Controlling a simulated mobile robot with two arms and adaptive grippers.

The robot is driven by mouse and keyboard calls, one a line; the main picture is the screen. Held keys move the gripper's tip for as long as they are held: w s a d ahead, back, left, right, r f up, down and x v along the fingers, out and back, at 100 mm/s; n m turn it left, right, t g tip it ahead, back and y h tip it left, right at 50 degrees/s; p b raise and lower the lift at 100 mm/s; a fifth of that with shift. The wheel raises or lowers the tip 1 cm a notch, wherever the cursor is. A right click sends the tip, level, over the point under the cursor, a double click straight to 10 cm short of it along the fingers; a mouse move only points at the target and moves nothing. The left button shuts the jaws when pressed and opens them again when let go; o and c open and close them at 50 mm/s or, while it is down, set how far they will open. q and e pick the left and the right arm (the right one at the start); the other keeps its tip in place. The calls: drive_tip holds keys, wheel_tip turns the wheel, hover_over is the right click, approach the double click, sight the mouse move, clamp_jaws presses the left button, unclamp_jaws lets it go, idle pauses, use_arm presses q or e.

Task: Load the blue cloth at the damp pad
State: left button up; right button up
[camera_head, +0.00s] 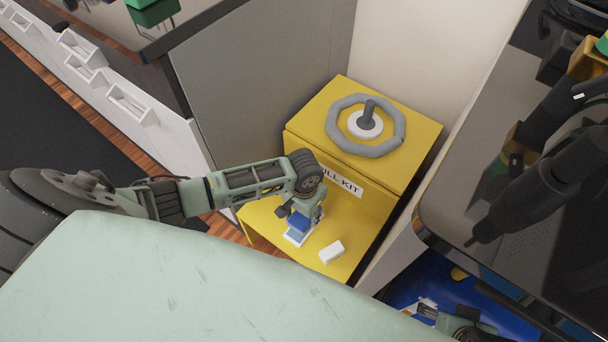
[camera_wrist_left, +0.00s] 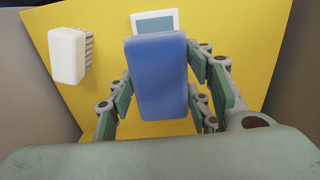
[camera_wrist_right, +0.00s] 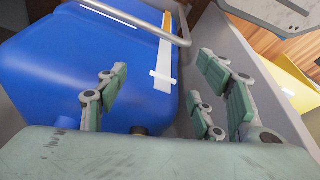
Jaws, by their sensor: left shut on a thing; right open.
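The blue cloth (camera_wrist_left: 158,80) is a folded blue block between the fingers of my left gripper (camera_wrist_left: 165,95), which is shut on it. In the head view the cloth (camera_head: 299,222) is under my left gripper (camera_head: 303,210), over the damp pad (camera_head: 296,238). The pad is a white-rimmed tray with a grey-blue face, and it also shows in the left wrist view (camera_wrist_left: 155,22), partly hidden behind the cloth. I cannot tell whether cloth and pad touch. My right gripper (camera_wrist_right: 165,95) is open and empty, beside a large blue container (camera_wrist_right: 50,65).
A yellow spill kit box (camera_head: 330,105) with a grey ring on its top stands behind the yellow shelf (camera_head: 345,265). A white brush (camera_wrist_left: 68,55) lies on the shelf near the pad. Grey walls close in on the sides. A dark worktop (camera_head: 530,200) is at the right.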

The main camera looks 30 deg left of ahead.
use_arm(q)
drive_tip(key=shift+r+p, duration=0.5)
drive_tip(key=shift+p, duration=0.05)
drive_tip(key=shift+r+p, duration=0.5)
drive_tip(key=shift+p, duration=0.1)
drive_tip(key=shift+r+p, duration=0.35)
drive_tip(key=shift+p, duration=0.1)
use_arm(e)
wheel_tip(320, 180, down, 11)
drive_tip(key=shift+s+g, duration=0.3)
drive_tip(key=shift+s, duration=0.15)
use_arm(q)
drive_tip(key=shift+r+p, duration=0.35)
use_arm(e)
drive_tip(key=shift+o, duration=0.3)
drive_tip(key=shift+s+f, duration=0.4)
drive_tip(key=shift+f, duration=0.35)
drive_tip(key=shift+s+f, duration=0.4)
drive_tip(key=shift+f, duration=0.3)
use_arm(q)
drive_tip(key=shift+w, duration=0.1)
use_arm(e)
drive_tip(key=shift+s+d+f, duration=0.1)
drive_tip(key=shift+s+f, duration=0.05)
drive_tip(key=shift+f, duration=0.55)
drive_tip(key=shift+c, duration=0.3)
use_arm(q)
drive_tip(key=shift+r, duration=0.1)
